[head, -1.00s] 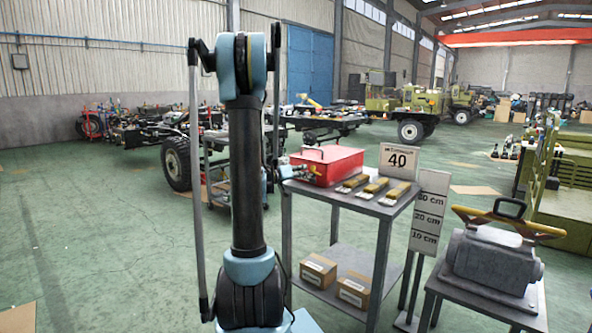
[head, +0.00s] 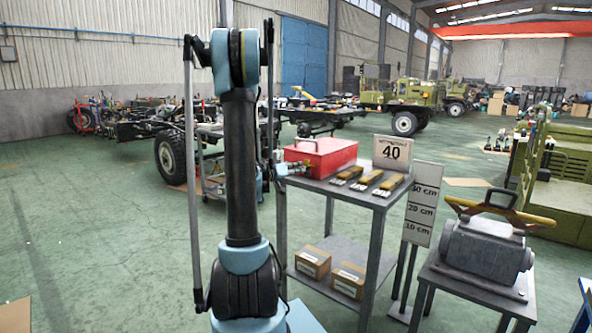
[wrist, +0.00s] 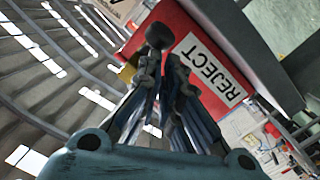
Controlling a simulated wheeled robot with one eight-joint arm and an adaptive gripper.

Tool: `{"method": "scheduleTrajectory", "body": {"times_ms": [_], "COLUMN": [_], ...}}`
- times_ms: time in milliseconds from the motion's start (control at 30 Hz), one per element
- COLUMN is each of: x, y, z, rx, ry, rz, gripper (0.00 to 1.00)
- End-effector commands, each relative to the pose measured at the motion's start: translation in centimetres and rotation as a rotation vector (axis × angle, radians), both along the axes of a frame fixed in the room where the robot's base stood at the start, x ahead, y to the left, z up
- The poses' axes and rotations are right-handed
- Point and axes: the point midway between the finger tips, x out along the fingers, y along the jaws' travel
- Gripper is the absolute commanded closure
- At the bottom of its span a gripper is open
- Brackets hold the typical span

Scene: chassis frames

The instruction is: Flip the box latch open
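The red box (head: 335,157) stands on the grey table, with a dark handle on its lid. In the wrist view its red side (wrist: 222,55) bears a white "REJECT" label (wrist: 210,70). A dark round knob (wrist: 160,35) shows in front of the red face, with a small yellow part (wrist: 127,73) beside it; I cannot tell which is the latch. My gripper (wrist: 164,68) points at this area, its fingers close together just below the knob. Whether they touch it is unclear.
Several yellow-and-silver pieces (head: 370,180) lie on the table right of the box, near a "40" sign (head: 392,153). Cartons (head: 312,262) sit on the lower shelf. A height marker (head: 421,205) and a grey machine (head: 486,248) stand to the right. Floor at left is clear.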

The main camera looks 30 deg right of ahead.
Motion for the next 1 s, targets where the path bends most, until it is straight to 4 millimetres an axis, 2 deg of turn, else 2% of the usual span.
{"method": "scheduleTrajectory", "body": {"times_ms": [33, 333, 633, 1000], "x": [-0.7, -0.8, 0.6, -0.8], "y": [-0.1, 0.1, 1.5, 7.5], "z": [-0.5, 0.0, 3.6, 3.3], "rx": [0.015, 0.013, 0.001, -0.002], "ry": [-0.005, -0.006, -0.002, 0.000], "rz": [-0.014, -0.017, -0.006, -0.001], "gripper": [1.00, 1.00, 1.00, 1.00]}}
